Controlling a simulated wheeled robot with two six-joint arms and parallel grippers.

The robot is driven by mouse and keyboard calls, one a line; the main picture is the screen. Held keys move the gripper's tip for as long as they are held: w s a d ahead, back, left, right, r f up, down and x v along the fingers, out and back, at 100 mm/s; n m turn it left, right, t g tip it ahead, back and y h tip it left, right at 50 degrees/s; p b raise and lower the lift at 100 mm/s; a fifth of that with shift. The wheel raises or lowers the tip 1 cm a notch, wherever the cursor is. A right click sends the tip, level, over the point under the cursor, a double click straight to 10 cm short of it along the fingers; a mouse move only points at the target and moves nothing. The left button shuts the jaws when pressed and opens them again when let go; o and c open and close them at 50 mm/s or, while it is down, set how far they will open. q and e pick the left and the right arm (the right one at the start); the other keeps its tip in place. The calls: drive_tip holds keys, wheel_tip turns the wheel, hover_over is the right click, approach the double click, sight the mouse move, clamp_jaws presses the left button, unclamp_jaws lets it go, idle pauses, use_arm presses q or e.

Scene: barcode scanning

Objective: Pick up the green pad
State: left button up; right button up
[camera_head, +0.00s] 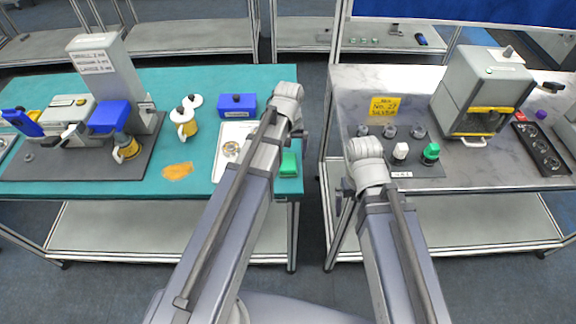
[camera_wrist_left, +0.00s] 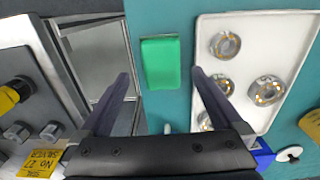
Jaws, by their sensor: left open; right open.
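The green pad (camera_head: 289,163) lies on the teal table top near its right front corner, beside the white tray (camera_head: 228,180). In the left wrist view, the green pad (camera_wrist_left: 160,62) shows whole, with the white tray (camera_wrist_left: 213,22) to its right. My left gripper (camera_wrist_left: 162,82) is open and empty, its two fingers pointing toward the pad with the pad centred between their lines, apart from it. In the head view my left wrist hides most of that gripper. My right gripper (camera_head: 346,190) is mostly hidden by its own wrist, near the grey table's front left edge.
Several round metal parts (camera_wrist_left: 268,90) lie in the tray. A blue box (camera_head: 237,105), white-and-yellow mugs (camera_head: 185,124) and an orange patch (camera_head: 177,171) are on the teal table (camera_head: 215,80). A gap separates it from the grey table (camera_head: 460,172), which holds knobs and a machine (camera_head: 482,88).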

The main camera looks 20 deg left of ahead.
sight(288, 161)
use_arm(q)
drive_tip(key=f+b, duration=0.5)
drive_tip(key=shift+a+f, duration=0.1)
drive_tip(key=shift+a, duration=0.1)
drive_tip(key=c, duration=1.3)
wheel_tip(288, 161, up, 10)
drive_tip(key=p, duration=1)
